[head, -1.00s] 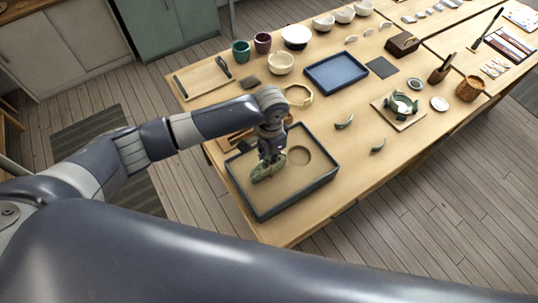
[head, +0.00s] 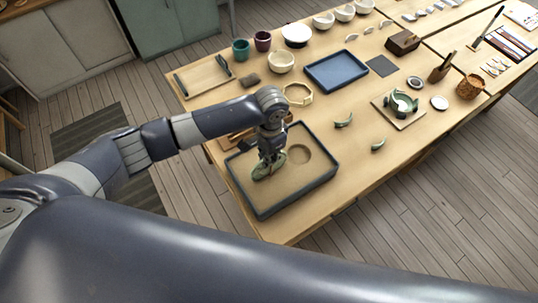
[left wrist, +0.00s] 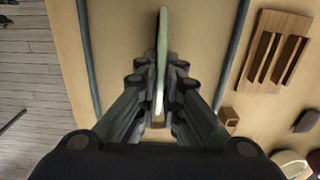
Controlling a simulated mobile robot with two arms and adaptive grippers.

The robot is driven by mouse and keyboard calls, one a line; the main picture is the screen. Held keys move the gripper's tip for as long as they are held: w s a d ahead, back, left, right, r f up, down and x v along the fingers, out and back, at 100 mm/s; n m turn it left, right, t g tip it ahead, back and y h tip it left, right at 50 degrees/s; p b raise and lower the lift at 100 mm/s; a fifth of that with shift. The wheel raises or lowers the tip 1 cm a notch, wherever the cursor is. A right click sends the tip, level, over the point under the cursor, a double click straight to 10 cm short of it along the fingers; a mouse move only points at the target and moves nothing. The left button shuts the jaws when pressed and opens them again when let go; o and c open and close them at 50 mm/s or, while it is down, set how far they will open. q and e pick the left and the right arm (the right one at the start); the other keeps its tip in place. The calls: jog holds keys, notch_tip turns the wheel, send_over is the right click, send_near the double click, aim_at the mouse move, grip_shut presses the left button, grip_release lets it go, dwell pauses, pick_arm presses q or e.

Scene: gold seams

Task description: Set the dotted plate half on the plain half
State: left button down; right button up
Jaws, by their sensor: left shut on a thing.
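My left gripper (head: 269,158) is shut on a green plate half (head: 262,172), over the left part of the sand tray (head: 291,204). In the left wrist view the gripper (left wrist: 159,112) pinches the plate half (left wrist: 162,40), which shows edge-on as a thin pale green strip between the fingers. I cannot make out dots on it. I cannot tell the plain half apart from the held green piece; the gripper covers part of this spot. My right gripper is not in view.
A round hollow (head: 299,154) shows in the sand right of the gripper. Green shards (head: 344,121) lie beyond the tray. A blue tray (head: 337,71), bowls (head: 281,61) and a board with a green cup piece (head: 401,103) stand farther back. A slotted wooden block (left wrist: 274,52) lies beside the tray.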

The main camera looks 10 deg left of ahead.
pick_arm(q)
jog(key=shift+f, duration=0.1)
dwell(0.6)
jog(key=c, duration=1.7)
grip_release()
jog(key=shift+o, duration=0.2)
jog(key=o, duration=0.5)
jog(key=shift+r, duration=3)
